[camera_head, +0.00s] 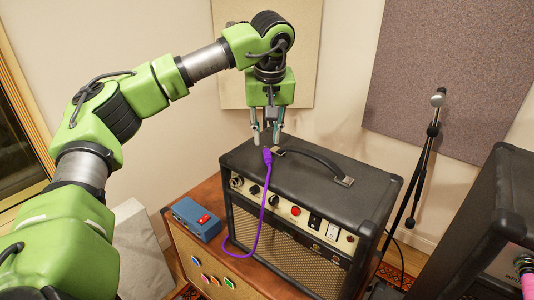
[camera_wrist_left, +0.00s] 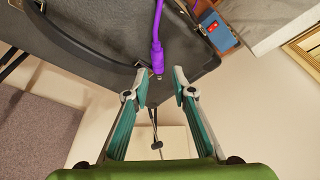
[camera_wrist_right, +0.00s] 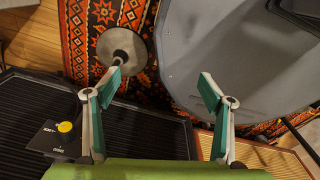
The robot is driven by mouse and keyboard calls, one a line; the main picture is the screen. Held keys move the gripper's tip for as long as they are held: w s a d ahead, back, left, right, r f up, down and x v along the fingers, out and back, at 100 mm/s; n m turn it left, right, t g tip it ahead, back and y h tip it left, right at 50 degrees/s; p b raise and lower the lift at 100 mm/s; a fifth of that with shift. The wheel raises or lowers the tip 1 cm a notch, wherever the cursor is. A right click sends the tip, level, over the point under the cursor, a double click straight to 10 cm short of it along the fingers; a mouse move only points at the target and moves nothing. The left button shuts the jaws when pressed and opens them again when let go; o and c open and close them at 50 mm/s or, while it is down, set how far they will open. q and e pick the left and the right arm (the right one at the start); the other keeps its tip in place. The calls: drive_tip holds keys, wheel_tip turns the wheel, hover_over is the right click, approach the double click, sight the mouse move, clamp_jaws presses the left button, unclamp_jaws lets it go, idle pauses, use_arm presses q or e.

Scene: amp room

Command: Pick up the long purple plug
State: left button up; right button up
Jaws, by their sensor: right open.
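My left gripper (camera_head: 266,140) is open and empty, fingers pointing down just above the plug. In the left wrist view my left gripper (camera_wrist_left: 160,88) has its fingertips apart on either side of the plug tip's line. My right gripper (camera_wrist_right: 160,85) is open and empty in the right wrist view, away from the plug.
A blue pedal box (camera_head: 195,219) sits on the wooden cabinet (camera_head: 205,262) beside the amplifier. The amplifier's carrying handle (camera_head: 315,163) rises right of the plug. A microphone stand (camera_head: 421,175) and another dark amplifier (camera_head: 495,220) are at the right.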

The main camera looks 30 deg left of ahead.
sight(267, 152)
use_arm(q)
drive_tip(key=shift+w+a+f, duration=0.1)
drive_tip(key=shift+w+f, duration=0.1)
drive_tip(key=shift+f, duration=0.4)
drive_tip(key=shift+w+f, duration=0.2)
drive_tip(key=shift+f, duration=0.1)
drive_tip(key=shift+w+f, duration=0.15)
drive_tip(key=shift+f, duration=0.1)
drive_tip(key=x, duration=0.1)
drive_tip(key=p+x, duration=0.2)
drive_tip(key=x, duration=0.1)
drive_tip(key=shift+w+a, duration=0.25)
drive_tip(key=shift+a, duration=0.05)
drive_tip(key=shift+f, duration=0.25)
clamp_jaws()
use_arm(e)
drive_tip(key=shift+w+r, duration=0.3)
drive_tip(key=shift+r, duration=0.3)
drive_tip(key=shift+w+r, duration=0.3)
drive_tip(key=shift+r, duration=0.25)
